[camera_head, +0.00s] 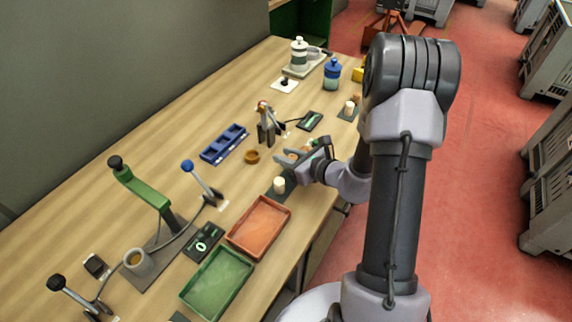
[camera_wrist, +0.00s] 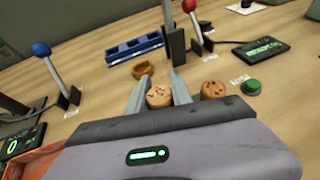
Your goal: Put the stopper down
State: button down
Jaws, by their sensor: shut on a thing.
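My gripper (camera_head: 291,157) is over the table's right side in the head view. In the wrist view its two grey fingers (camera_wrist: 159,92) are shut on a speckled tan cork stopper (camera_wrist: 159,97), with its round end up. A second cork stopper (camera_wrist: 213,89) is just outside the right finger, apart from the held one. The held stopper's lower part is hidden by the gripper body, so I cannot tell whether it touches anything below.
A brown ring (camera_head: 252,157) and a blue compartment tray (camera_head: 223,144) lie left of my gripper. A white cylinder (camera_head: 279,185) stands close in front, near orange (camera_head: 232,241) and green (camera_head: 186,293) trays. Levers (camera_wrist: 197,38) stand behind. A green button (camera_wrist: 253,87) is at right.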

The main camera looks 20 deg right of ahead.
aim_at(286, 170)
notch_tip(286, 170, down, 3)
jog(key=shift+f+b, duration=0.1)
jog(key=shift+b, duration=0.45)
jog(key=shift+r, duration=0.25)
jog(key=shift+f, duration=0.15)
jog(key=c, duration=1.1)
grip_release()
jog(key=shift+c, duration=0.2)
